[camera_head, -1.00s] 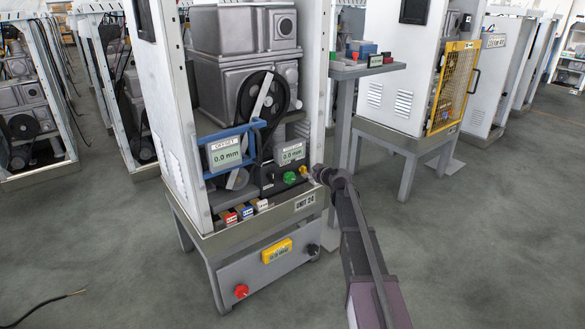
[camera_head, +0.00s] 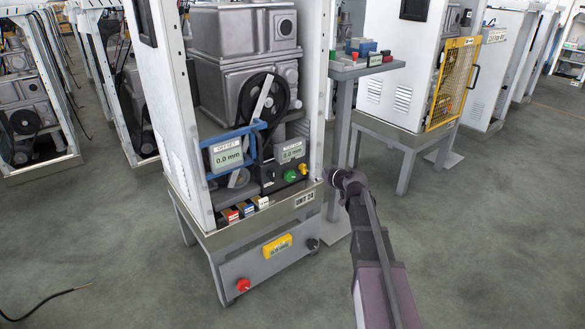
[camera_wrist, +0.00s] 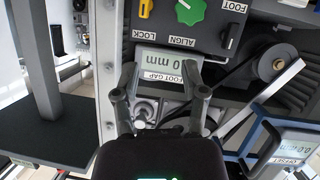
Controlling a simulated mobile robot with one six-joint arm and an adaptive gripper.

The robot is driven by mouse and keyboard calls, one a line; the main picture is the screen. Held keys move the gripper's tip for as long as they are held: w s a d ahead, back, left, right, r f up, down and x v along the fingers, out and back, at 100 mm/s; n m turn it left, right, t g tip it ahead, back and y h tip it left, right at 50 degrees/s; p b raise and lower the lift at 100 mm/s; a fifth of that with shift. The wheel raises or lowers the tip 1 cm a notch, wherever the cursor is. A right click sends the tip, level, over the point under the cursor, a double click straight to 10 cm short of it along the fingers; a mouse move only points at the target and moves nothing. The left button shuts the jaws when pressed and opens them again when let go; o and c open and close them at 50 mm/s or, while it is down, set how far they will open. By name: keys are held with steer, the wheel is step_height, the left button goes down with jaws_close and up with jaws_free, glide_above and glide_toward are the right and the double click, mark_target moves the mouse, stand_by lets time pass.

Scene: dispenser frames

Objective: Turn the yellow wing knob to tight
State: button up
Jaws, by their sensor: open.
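The yellow wing knob (camera_head: 303,168) sits on the dark control panel of the near unit, right of the green knob (camera_head: 289,175). In the wrist view, which is upside down, the yellow knob (camera_wrist: 146,8) is at the top edge, partly cut off, with its LOCK label below it. The green knob (camera_wrist: 190,11) is beside it over ALIGN. My gripper (camera_wrist: 162,72) is open and empty, its fingers apart over the FOOT GAP display (camera_wrist: 170,68), not around the yellow knob. In the head view my gripper end (camera_head: 330,177) is right of the panel, its fingers hard to make out.
A black FOOT knob (camera_wrist: 231,38) is on the same panel. A blue-framed OFFSET display (camera_head: 228,157) and a belt pulley (camera_head: 263,98) are left of it. The cabinet's white post (camera_wrist: 105,70) stands close beside my gripper. A stand with a small shelf (camera_head: 368,68) is behind.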

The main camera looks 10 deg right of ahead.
steer(key=s+a+r+m+g+y+p, duration=0.1)
steer(key=s+a+r+m+g+p, duration=0.1)
steer(key=s+a+r+m+p, duration=0.7)
steer(key=shift+s+a+m+y+p, duration=0.45)
steer(key=shift+s+a+m, duration=0.3)
steer(key=shift+a+m, duration=0.6)
steer(key=shift+d+m, duration=0.25)
steer(key=s+d+f+n+g+h, duration=0.2)
steer(key=s+f+g+h, duration=0.1)
steer(key=s, duration=0.4)
steer(key=s+d+f+n+g+h, duration=0.1)
steer(key=s+d+f+g+h, duration=0.2)
steer(key=s, duration=0.5)
steer(key=s+d+f+n+g+h, duration=0.2)
steer(key=s+f+g, duration=0.2)
steer(key=s, duration=0.3)
step_height(320, 180, up, 33)
steer(key=p, duration=3.3)
steer(key=shift+r+p, duration=0.15)
steer(key=shift+p, duration=0.25)
